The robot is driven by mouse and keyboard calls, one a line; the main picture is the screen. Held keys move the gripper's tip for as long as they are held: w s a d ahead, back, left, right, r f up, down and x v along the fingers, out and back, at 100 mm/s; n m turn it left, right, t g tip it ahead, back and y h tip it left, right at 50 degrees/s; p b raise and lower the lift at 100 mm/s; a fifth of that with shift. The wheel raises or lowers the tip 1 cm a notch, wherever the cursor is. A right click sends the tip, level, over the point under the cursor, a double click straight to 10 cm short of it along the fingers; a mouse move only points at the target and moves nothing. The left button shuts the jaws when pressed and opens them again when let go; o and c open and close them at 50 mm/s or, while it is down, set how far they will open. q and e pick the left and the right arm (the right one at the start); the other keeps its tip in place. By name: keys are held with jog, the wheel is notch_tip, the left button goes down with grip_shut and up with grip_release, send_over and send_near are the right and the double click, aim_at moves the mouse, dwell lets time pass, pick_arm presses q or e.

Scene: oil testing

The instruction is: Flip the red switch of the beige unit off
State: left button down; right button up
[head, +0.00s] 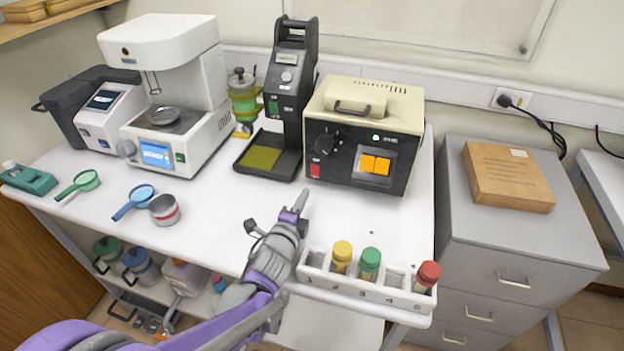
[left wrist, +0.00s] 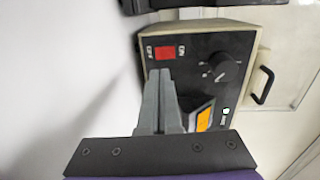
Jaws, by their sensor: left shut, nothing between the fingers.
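The beige unit (head: 405,106) stands on the white bench with a dark front panel. Its red switch (head: 315,170) is low on the panel's left; the left wrist view shows the red switch (left wrist: 166,50) between ON and OFF labels. I cannot tell which way the rocker is tilted. The orange display (head: 374,165) is lit. My left gripper (head: 303,194) is shut and empty, its tips just in front of and below the switch. In the left wrist view the fingertips (left wrist: 161,73) point at the switch; contact cannot be told. My right gripper is not in view.
A black knob (head: 327,142) sits above the switch. A white rack (head: 388,286) with capped tubes is at the front edge, right of my left arm. The bench before the unit is clear.

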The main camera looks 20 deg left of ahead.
aim_at(315, 174)
pick_arm(q)
jog(key=w, duration=0.5)
jog(key=w+f, duration=0.1)
jog(key=w, duration=0.2)
jog(key=shift+d+p, duration=0.15)
jog(key=shift+p, duration=0.2)
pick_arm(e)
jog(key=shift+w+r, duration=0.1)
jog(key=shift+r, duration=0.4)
pick_arm(q)
jog(key=shift+s, duration=0.1)
